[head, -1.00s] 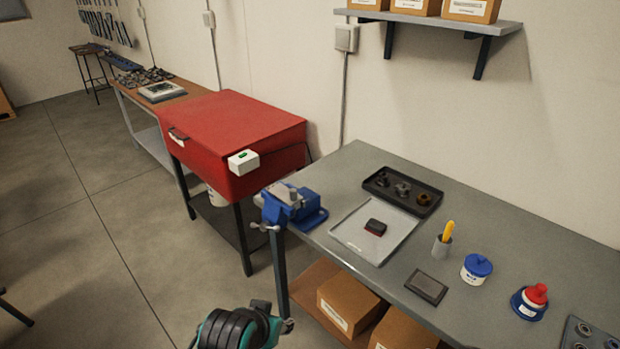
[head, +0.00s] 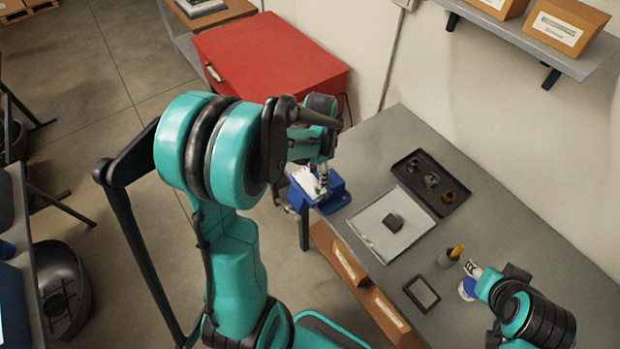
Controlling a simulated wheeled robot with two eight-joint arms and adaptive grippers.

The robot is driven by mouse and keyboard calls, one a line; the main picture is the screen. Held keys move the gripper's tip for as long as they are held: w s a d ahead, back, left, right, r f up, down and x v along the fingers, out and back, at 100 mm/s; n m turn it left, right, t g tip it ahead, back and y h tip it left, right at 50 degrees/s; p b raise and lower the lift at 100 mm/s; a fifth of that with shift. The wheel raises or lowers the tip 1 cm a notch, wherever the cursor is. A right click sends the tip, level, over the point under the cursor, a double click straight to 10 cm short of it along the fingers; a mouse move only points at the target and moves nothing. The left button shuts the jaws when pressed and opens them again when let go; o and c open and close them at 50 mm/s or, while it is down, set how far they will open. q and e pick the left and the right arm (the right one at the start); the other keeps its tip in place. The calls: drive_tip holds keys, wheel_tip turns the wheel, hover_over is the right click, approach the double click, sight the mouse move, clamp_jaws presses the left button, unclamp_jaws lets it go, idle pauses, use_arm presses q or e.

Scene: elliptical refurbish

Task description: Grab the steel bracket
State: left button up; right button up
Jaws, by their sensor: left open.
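A blue vise (head: 334,196) is fixed at the near left corner of the grey workbench. A pale metal piece (head: 308,182), which looks like the steel bracket, sits at the top of the vise. My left gripper (head: 322,188) points down over the vise, open, right beside this piece. The fingers are small here and partly merge with the piece, so I cannot tell whether they touch it. My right gripper (head: 471,268) is over the bench near the yellow-handled cup; its jaw opening is too small to judge.
A cup (head: 450,257) and a dark flat plate (head: 422,294) stand nearer. A red cabinet (head: 270,55) is behind the vise.

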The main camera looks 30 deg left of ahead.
sight(317, 186)
use_arm(q)
drive_tip(key=f, duration=0.7)
drive_tip(key=shift+w+a+f+b, duration=0.15)
drive_tip(key=shift+w+b, duration=0.1)
drive_tip(key=shift+b, duration=0.1)
clamp_jaws()
